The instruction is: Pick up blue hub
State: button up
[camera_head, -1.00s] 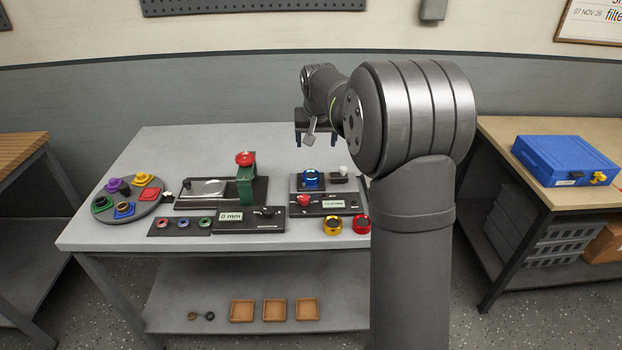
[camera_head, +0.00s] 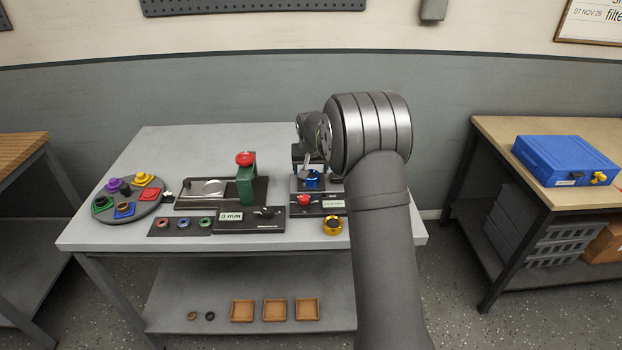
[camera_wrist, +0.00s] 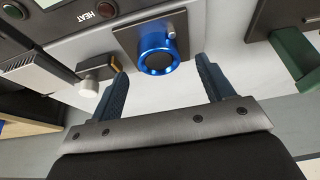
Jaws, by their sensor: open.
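The wrist view shows the hub (camera_wrist: 158,56) on a dark square plate, near the upper middle. My gripper (camera_wrist: 161,68) is open, with one dark blue finger on each side of the hub in the picture. Nothing is held. I cannot tell whether the fingertips are down to the hub's height. In the head view my gripper (camera_head: 309,165) is just above and behind the hub, partly hidden.
A white-topped knob (camera_wrist: 97,76) stands close to the left finger. A green press (camera_head: 246,185) with a red knob stands left of the heater unit. A yellow ring part (camera_head: 332,225) lies at the table's front. A round tray (camera_head: 137,213) holds several coloured parts.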

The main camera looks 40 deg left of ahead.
aim_at(311, 175)
jog(key=x, duration=0.3)
jog(key=shift+w+f, duration=0.2)
jog(key=shift+f, duration=0.05)
jog(key=c, duration=1.1)
jog(key=shift+r, duration=0.1)
